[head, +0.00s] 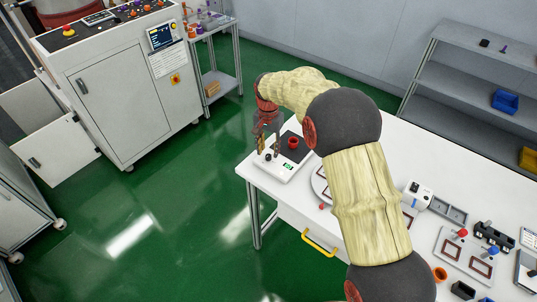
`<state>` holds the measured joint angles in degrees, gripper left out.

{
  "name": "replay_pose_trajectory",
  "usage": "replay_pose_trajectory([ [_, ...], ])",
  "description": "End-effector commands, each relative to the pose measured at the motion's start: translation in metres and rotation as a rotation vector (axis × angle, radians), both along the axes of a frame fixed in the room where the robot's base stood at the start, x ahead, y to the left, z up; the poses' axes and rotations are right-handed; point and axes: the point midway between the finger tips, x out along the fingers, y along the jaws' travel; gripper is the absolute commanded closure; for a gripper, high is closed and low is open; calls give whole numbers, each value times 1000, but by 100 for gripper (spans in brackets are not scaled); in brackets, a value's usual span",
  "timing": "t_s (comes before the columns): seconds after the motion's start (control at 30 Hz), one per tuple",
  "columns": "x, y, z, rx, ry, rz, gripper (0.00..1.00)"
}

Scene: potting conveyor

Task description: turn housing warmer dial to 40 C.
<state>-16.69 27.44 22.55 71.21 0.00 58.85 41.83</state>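The housing warmer (276,172) is a low white unit at the left corner of the white table, with a black plate (306,156) and a small green display (287,167). A red cup-shaped housing (293,143) stands on the black plate. My gripper (269,152) points down over the front left of the warmer. Its two tan fingers are apart, with a gap between them. A small dark knob (268,158), which looks like the dial, shows just below and between the fingertips. I cannot tell whether the fingers touch it, and its setting is unreadable.
My arm covers the table's middle. A white device (417,194), a grey tray (449,211) and red- and blue-topped tools stand on the right. A yellow drawer handle (319,243) sits below the front edge. Green floor is free to the left, before a grey control cabinet (112,91).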

Motion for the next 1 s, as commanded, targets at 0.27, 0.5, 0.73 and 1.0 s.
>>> replay_pose_trajectory([
  [0.27,0,0,-24,0,-1,1,64],
  [0.5,0,0,-23,0,-1,1,68],
  [0.73,0,0,-23,0,-1,1,81],
  [1.0,0,0,-23,0,-1,1,96],
])
